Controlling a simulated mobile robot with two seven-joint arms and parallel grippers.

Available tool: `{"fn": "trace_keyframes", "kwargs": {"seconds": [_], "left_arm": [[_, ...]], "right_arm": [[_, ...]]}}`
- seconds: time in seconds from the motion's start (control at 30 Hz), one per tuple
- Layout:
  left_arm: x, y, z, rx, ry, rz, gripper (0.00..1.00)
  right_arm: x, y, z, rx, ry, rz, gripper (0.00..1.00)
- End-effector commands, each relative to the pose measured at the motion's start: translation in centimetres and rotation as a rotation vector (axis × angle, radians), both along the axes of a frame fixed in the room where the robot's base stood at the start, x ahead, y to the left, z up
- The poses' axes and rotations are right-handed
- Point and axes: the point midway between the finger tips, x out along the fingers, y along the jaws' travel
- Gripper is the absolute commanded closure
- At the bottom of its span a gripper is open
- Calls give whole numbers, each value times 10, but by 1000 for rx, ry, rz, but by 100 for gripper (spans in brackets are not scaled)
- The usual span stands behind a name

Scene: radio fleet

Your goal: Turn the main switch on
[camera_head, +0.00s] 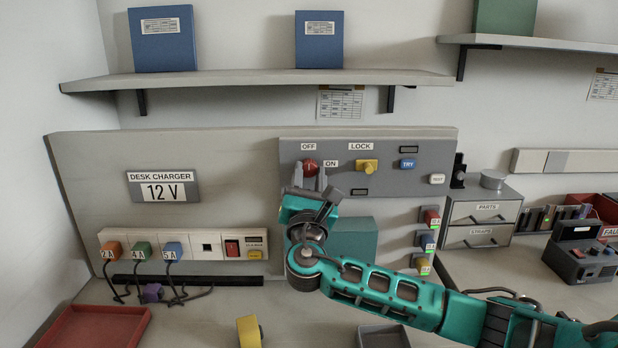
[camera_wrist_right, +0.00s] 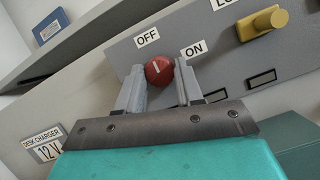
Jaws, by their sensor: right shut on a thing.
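The main switch is a round red knob (camera_head: 310,166) on the grey switch panel (camera_head: 430,152), with the label OFF above it and ON to its right. It also shows in the right wrist view (camera_wrist_right: 159,72), where its short white mark appears to point toward OFF. My right gripper (camera_head: 309,176) is shut on the red knob, one finger on each side of it. The knob's lower part is hidden by the gripper. My left gripper is not in view.
A yellow LOCK knob (camera_head: 367,167) and a blue TRY button (camera_head: 407,163) sit right of the switch. A charger board with coloured plugs (camera_head: 143,248) is at the lower left. Shelves (camera_head: 250,79) run above. A red tray (camera_head: 95,330) lies at the front left.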

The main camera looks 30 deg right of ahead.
Motion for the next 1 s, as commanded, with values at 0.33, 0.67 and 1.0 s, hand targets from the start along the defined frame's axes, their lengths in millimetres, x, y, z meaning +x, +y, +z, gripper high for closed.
{"fn": "trace_keyframes", "kwargs": {"seconds": [0.33, 0.67, 1.0], "left_arm": [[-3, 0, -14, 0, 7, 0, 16], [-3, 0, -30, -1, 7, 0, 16], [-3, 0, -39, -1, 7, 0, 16]], "right_arm": [[1, 2, -3, 120, -70, 1, 94], [2, 4, -3, 372, -224, 2, 94], [3, 6, 0, 648, -392, 0, 94]]}}
